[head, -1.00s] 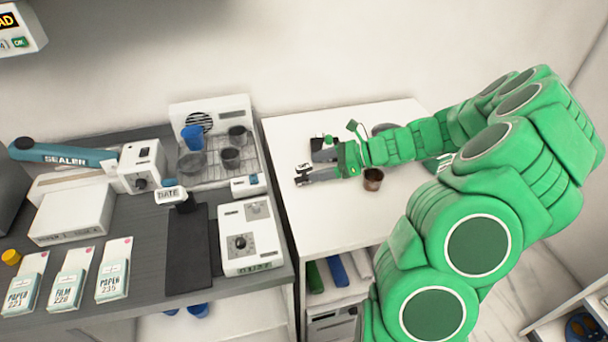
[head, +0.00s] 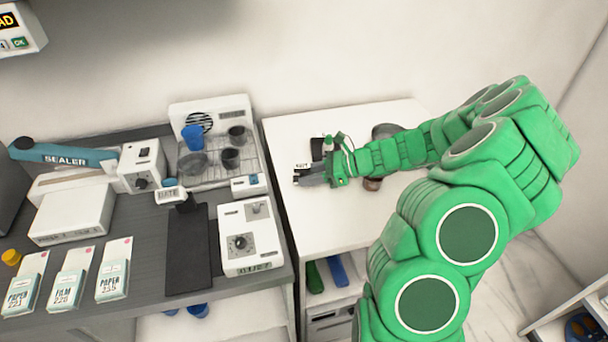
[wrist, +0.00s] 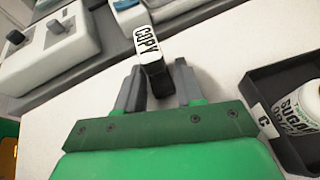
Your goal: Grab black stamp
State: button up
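The black stamp (wrist: 155,75) with a white "COPY" label stands on the white tabletop in the wrist view. Its white label end shows at the far left of my fingers in the head view (head: 301,166). My gripper (wrist: 158,82) has one grey finger on each side of the stamp's dark body. The fingers are apart, and I cannot tell whether they touch it. In the head view my gripper (head: 309,180) is low over the white table, and its fingers partly hide the stamp.
A black tray (wrist: 262,87) with a white "SUGAR" container (wrist: 303,108) lies right of my gripper. A white device (wrist: 45,45) stands on the grey counter to the left. A brown cup (head: 372,184) is partly hidden under my arm. The front of the white table (head: 330,225) is clear.

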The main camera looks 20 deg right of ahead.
jog(key=c, duration=0.6)
jog(key=shift+o, duration=0.2)
jog(key=shift+r, duration=0.1)
jog(key=shift+r, duration=0.55)
jog(key=s+r, duration=1.1)
jog(key=s, duration=0.3)
jog(key=shift+a+r, duration=0.35)
jog(key=shift+a, duration=0.1)
